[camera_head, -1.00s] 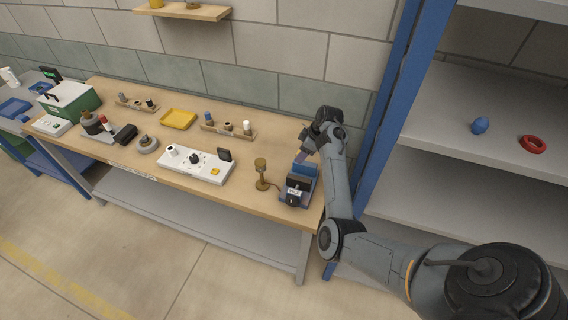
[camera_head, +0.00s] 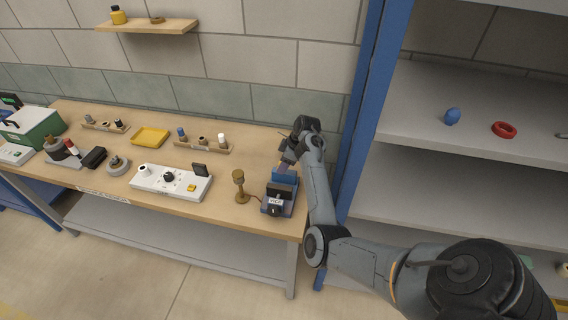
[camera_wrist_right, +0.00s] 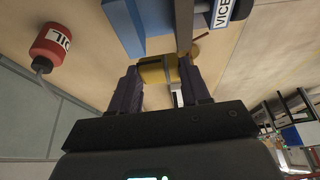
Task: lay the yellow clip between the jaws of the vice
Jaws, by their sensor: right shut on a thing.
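The vice (camera_head: 279,192) stands at the right end of the workbench, with a blue body, dark parts and a VICE label. My right gripper (camera_head: 284,166) is just behind and above it, its fingertips partly hidden in the head view. In the right wrist view, my right gripper (camera_wrist_right: 160,82) is shut on the yellow clip (camera_wrist_right: 154,70). The blue jaw block (camera_wrist_right: 155,18) and a grey bar of the vice lie just beyond the clip. I cannot tell whether the clip touches the vice. My left gripper is not in view.
A red oil can (camera_wrist_right: 50,45) stands near the gripper in the wrist view. A brass lamp-like stand (camera_head: 239,184) is left of the vice, and a white panel (camera_head: 170,182) further left. A blue rack post (camera_head: 362,120) rises close to my right arm.

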